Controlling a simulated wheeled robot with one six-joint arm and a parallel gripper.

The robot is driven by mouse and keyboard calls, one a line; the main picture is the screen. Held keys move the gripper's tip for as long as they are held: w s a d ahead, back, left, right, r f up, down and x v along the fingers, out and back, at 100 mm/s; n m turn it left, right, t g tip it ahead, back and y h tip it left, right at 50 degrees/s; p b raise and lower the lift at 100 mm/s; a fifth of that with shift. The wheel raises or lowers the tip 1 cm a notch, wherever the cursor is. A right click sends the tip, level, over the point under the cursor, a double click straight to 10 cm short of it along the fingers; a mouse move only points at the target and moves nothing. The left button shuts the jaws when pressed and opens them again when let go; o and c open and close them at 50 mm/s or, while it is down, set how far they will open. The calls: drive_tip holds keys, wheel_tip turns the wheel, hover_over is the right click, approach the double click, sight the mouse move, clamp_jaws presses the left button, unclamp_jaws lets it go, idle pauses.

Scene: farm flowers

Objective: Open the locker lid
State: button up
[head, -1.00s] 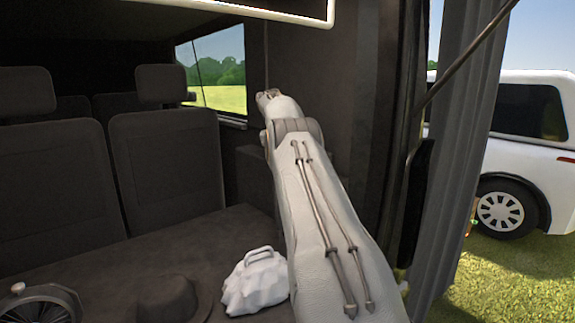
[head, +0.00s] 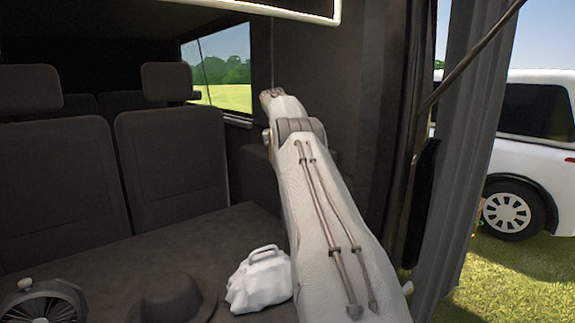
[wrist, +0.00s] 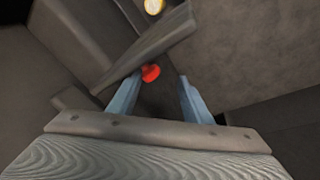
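My gripper (wrist: 160,77) shows in the wrist view with its two blue-grey fingers spread apart and nothing clearly held between them. A dark grey panel (wrist: 150,48), which looks like the locker lid, lies slantwise just beyond the fingertips. I cannot tell from its edge how far it stands open. A small red thing (wrist: 150,73) shows at the panel's near edge, close to the left fingertip; whether they touch is unclear. In the head view my arm reaches to the vehicle's right inner wall, and the locker and fingers cannot be made out.
A round yellow-and-white thing (wrist: 154,6) shows beyond the panel. In the head view, a white jug-like container (head: 260,280), a dark hat (head: 172,298) and a round fan-like thing (head: 42,303) sit on the cargo floor. Dark seats (head: 175,160) stand behind them.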

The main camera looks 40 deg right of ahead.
drive_tip(key=p+v, duration=0.2)
drive_tip(key=v, duration=0.5)
drive_tip(key=shift+a+r+p, duration=0.2)
drive_tip(key=shift+r+p, duration=0.2)
